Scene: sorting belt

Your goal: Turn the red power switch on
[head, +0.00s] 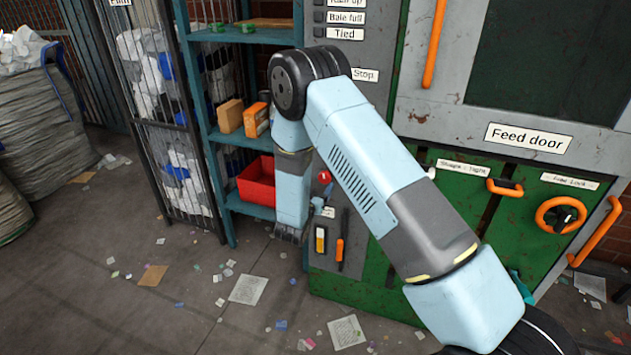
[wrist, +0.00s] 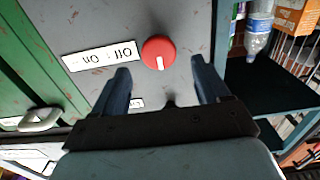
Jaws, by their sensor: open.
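The red power switch is a round red knob (wrist: 158,52) with a white pointer mark, on a grey panel in the wrist view. The mark points down in that picture, toward my gripper's palm. An upside-down "Off / On" label (wrist: 100,56) sits left of the knob. The knob also shows small in the head view (head: 324,177), right beside my forearm. My gripper (wrist: 160,66) is open, with one finger on either side of the knob in the picture. Nothing is between the fingers except the view of the knob; whether they touch it I cannot tell.
The green and grey machine has a "Feed door" label (head: 528,138) and an orange wheel (head: 560,214). A shelf with a red bin (head: 257,181) stands left of the panel. A yellow-handled item (head: 320,240) and an orange-handled tool (head: 340,248) hang low on the panel. Paper scraps litter the floor.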

